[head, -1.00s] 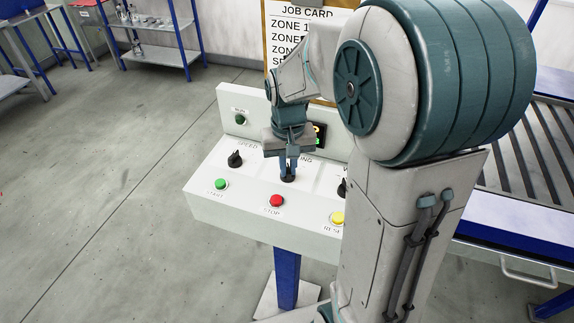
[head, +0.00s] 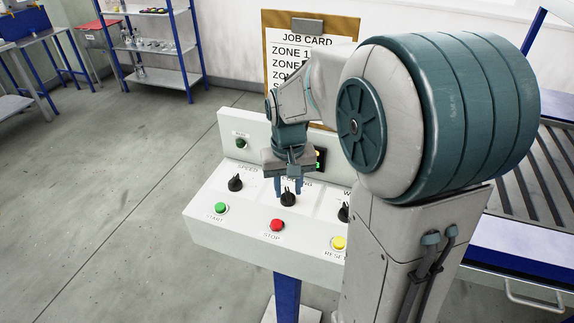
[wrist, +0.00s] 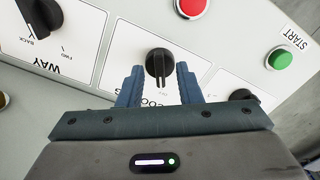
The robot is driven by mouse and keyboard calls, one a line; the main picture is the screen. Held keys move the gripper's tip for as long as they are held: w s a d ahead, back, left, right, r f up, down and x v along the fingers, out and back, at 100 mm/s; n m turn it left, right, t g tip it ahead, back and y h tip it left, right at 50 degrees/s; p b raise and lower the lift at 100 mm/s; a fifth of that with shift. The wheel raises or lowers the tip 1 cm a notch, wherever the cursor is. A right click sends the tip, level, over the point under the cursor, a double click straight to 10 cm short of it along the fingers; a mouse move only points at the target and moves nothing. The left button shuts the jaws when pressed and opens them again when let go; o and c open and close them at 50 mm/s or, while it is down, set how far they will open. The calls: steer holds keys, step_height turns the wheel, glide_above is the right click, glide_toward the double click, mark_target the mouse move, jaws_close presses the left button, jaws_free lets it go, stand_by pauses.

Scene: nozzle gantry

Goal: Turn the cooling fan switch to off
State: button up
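The cooling switch is a black rotary knob (head: 288,199) in the middle of the white sloped panel; its label is partly hidden behind my gripper. In the wrist view the knob (wrist: 159,62) has its grip bar roughly upright in the picture, with a pale mark at the lower end. Its position markings are hidden or too small to read. My gripper (head: 288,186) is just above the knob. In the wrist view the blue fingers (wrist: 159,84) are apart, one on each side of the knob's lower end, with visible gaps.
The speed knob (head: 235,184) is left of the cooling knob, and another knob (head: 343,212) is at right, partly behind my arm. Green START (head: 221,208), red STOP (head: 277,225) and yellow RESET (head: 339,243) buttons line the front. A job card (head: 290,50) stands behind the panel.

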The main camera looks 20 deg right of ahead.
mark_target(288, 193)
step_height(288, 193, up, 13)
stand_by(0.3)
steer(key=s+f+t, duration=0.1)
steer(key=s+f, duration=0.2)
steer(key=s, duration=0.1)
steer(key=s+f+t, duration=0.1)
steer(key=s+f, duration=0.2)
steer(key=s, duration=0.2)
steer(key=s+f+n+t, duration=0.1)
steer(key=s+f, duration=0.2)
steer(key=s, duration=0.2)
steer(key=shift+s+a, duration=0.1)
steer(key=shift+s, duration=0.1)
stand_by(0.4)
